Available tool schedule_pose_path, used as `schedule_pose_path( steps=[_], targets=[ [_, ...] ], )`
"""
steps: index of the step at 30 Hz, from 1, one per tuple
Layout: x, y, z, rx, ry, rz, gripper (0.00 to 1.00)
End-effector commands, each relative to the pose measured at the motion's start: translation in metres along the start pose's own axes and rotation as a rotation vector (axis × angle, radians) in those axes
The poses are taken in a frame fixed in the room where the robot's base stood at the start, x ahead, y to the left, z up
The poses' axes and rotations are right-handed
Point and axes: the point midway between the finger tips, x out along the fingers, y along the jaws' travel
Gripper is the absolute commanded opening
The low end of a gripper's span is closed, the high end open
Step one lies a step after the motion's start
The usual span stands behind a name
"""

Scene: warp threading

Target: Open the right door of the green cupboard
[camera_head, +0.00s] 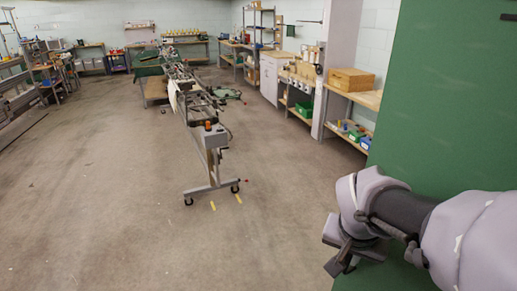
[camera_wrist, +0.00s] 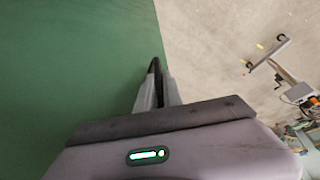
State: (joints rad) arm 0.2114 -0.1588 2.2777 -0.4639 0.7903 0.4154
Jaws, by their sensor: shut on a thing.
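A large green cupboard panel, the door (camera_head: 450,90), fills the right side of the head view. It also fills the left half of the wrist view (camera_wrist: 75,65), with its free edge running near the middle. My gripper (camera_head: 342,265) is at the left edge of this door, low in the head view. In the wrist view my gripper (camera_wrist: 157,88) is shut at the door's edge, with a narrow dark piece at the fingertips. I cannot tell whether that piece is a handle or part of the fingers. The rest of the cupboard is out of view.
Bare concrete floor (camera_head: 110,200) lies open left of the door. A wheeled metal frame (camera_head: 210,165) stands mid-floor. A wooden bench (camera_head: 355,95) with a wooden box (camera_head: 351,79) and bins runs along the right wall behind the door.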

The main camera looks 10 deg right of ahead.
Motion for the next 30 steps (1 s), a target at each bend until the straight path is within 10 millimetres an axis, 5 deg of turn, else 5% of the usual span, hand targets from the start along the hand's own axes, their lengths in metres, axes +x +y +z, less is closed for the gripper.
schedule_pose_path(
  steps=[7, 8, 9, 19, 30],
  targets=[
    [0.000, 0.000, 0.000, 0.000, 0.000, 0.000, 0.00],
    [0.000, 0.000, 0.000, 0.000, 0.000, 0.000, 0.17],
    [0.000, 0.000, 0.000, 0.000, 0.000, 0.000, 0.20],
    [-0.004, 0.000, -0.001, 0.000, 0.001, 0.000, 0.20],
    [-0.086, -0.001, -0.003, 0.000, 0.004, -0.002, 0.20]
  ],
)
